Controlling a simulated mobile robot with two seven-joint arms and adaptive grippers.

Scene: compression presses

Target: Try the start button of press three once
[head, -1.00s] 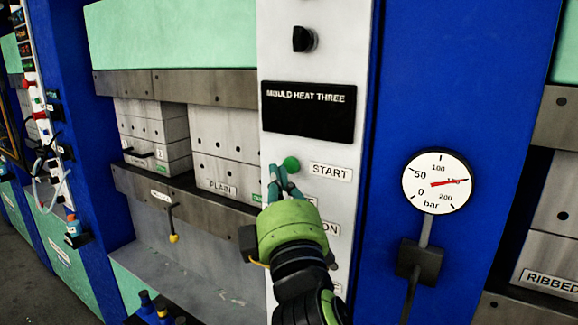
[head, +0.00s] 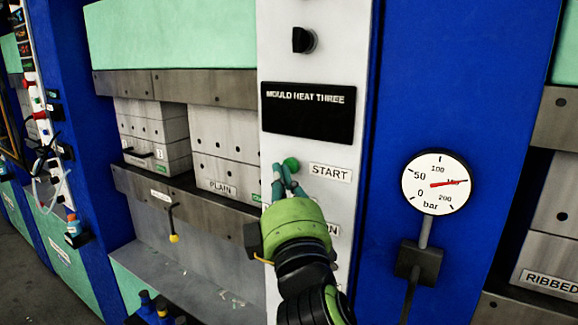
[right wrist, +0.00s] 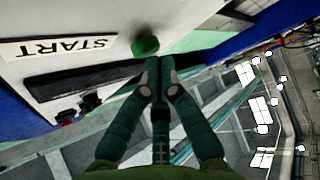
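The green start button (head: 291,164) sits on the white control strip, left of the START label (head: 330,172). A black display (head: 308,112) reading MOULD HEAT THREE is above it. My right gripper (head: 281,170) is shut and empty, its fingertips together just below and left of the button in the head view. In the right wrist view the button (right wrist: 145,45) is just beyond the closed fingertips (right wrist: 160,64); whether they touch I cannot tell. My gripper hides part of the labels below START. My left gripper is not in view.
A black knob (head: 303,40) is higher on the strip. A pressure gauge (head: 436,181) is on the blue column at right. Mould blocks marked PLAIN (head: 226,150) stand left of the strip, with a yellow-tipped lever (head: 173,225) below.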

